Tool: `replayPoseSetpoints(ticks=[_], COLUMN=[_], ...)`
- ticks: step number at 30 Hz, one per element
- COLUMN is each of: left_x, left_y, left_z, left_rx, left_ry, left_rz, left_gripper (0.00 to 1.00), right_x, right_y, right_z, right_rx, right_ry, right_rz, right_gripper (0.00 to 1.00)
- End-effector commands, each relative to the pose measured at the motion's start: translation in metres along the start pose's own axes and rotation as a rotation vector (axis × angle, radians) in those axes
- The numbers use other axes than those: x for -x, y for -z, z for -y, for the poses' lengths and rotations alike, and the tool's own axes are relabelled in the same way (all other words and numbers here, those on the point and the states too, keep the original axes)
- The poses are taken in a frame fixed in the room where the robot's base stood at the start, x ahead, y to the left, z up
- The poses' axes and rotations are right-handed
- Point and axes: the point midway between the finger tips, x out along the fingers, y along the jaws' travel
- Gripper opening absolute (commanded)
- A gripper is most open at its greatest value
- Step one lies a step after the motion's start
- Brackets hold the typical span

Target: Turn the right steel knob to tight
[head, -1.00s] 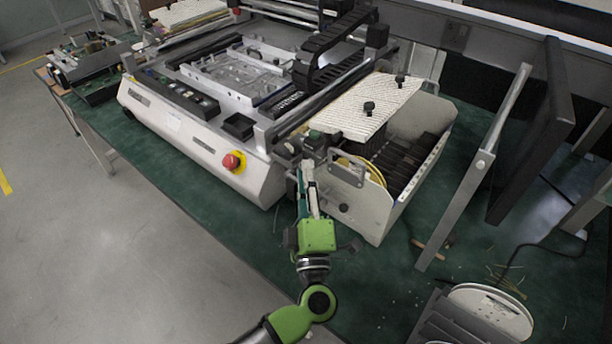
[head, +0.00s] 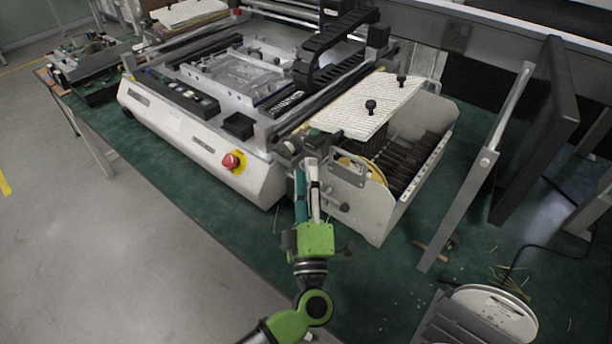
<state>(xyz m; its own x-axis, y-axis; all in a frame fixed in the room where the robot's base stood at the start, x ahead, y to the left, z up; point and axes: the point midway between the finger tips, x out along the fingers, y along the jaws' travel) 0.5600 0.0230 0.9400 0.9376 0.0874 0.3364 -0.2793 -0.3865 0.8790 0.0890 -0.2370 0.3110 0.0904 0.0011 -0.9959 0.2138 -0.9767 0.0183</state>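My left gripper (head: 309,165), on a green arm from the bottom, reaches up to the front left corner of the open side unit with its teal and pale fingers. The fingers lie close together, and what is between their tips is too small to make out. A dark round knob (head: 344,207) sticks out low on the unit's front plate, just right of the fingers. A round grey metal part (head: 289,147) sits on the machine's corner, left of the fingertips. I cannot tell which of these is the right steel knob. My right gripper is not in view.
The white machine (head: 180,135) has a red stop button (head: 233,161) left of the gripper. A white ribbed plate with a black knob (head: 370,107) covers part of the side unit. A metal post (head: 470,180) and a reel (head: 490,310) stand on the green table at right.

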Motion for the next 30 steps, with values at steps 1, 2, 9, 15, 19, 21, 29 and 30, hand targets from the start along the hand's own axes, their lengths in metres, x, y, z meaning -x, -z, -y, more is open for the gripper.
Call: replayPoseSetpoints(ticks=[1,2,9,15,19,21,29,30], left_x=[0.004,0.007,0.051,0.092,0.109,0.115,0.12,0.119], left_y=[0.0,-0.001,-0.001,0.0,-0.001,0.0,0.0,0.0], left_z=[0.001,0.001,0.002,0.002,0.001,0.001,0.0,0.0], left_rx=[0.0,0.001,0.001,-0.001,-0.001,0.0,-0.001,-0.001], left_ry=[0.002,0.003,0.006,0.005,0.003,0.003,0.0,0.0], left_rz=[0.001,0.002,0.003,0.002,0.002,0.001,0.0,0.0], left_gripper=[0.34,0.34,0.34,0.34,0.34,0.34,0.34,0.34], right_x=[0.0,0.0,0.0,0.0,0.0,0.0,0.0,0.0], right_y=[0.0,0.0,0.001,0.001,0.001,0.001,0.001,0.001], right_z=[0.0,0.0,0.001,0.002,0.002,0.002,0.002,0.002], right_rx=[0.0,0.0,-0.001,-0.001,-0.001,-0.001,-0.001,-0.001], right_ry=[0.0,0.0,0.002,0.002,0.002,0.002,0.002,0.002], right_rz=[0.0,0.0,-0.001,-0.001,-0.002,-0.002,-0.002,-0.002], right_gripper=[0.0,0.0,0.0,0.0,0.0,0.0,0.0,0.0])
